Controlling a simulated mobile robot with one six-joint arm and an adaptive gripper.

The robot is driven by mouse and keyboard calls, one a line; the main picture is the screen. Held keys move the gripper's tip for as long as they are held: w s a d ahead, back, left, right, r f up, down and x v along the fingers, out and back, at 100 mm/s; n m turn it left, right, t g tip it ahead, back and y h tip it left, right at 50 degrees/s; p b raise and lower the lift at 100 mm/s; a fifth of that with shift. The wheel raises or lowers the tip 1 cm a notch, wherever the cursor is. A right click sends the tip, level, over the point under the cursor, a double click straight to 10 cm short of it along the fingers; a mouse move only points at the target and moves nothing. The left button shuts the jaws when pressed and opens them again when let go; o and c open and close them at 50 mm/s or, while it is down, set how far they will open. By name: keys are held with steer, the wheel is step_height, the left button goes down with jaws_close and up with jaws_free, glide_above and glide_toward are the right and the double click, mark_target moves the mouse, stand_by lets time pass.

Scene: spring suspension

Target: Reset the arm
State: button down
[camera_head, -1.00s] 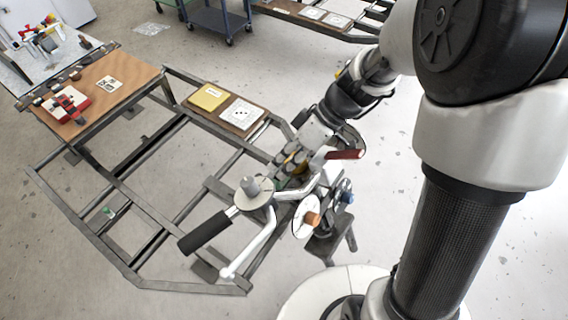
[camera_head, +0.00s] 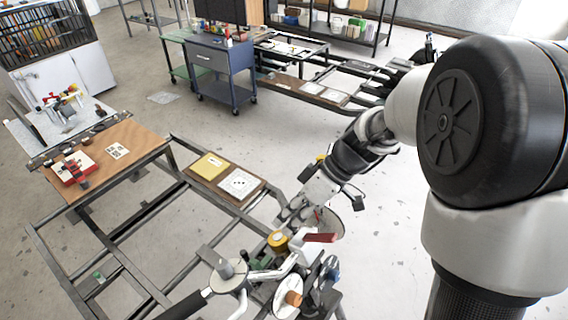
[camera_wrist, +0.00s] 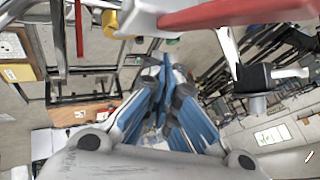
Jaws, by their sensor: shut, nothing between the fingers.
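My gripper (camera_head: 286,218) is at the lower middle of the head view, at the end of my bent arm. In the wrist view its blue-grey fingers (camera_wrist: 165,66) come together at the tips with nothing between them. It is close to the spring fixture, just above and left of a red handle (camera_head: 320,238). The red handle also crosses the top of the wrist view (camera_wrist: 235,15). A yellow-gold cylindrical part (camera_head: 278,241) sits below the fingertips. I cannot tell whether the fingers touch the fixture.
A metal frame (camera_head: 120,232) holds a wooden board (camera_head: 140,140) with a red device (camera_head: 73,170), and a panel with a yellow plate (camera_head: 210,165). A black-gripped lever (camera_head: 188,305) is at the bottom. A blue cart (camera_head: 222,65) stands behind. Floor right of the frame is clear.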

steer(key=s+d+r+m+t+h, duration=0.3)
steer(key=s+d+r+m, duration=0.2)
steer(key=s, duration=0.3)
steer(key=s+d+r+m+t+h, duration=0.3)
steer(key=s+d+r+m+h, duration=0.1)
steer(key=s, duration=0.4)
steer(key=d+r+m, duration=0.1)
steer(key=d+m, duration=0.1)
steer(key=shift+s+d+m, duration=0.15)
steer(key=shift+d+m, duration=0.1)
steer(key=shift+m, duration=0.15)
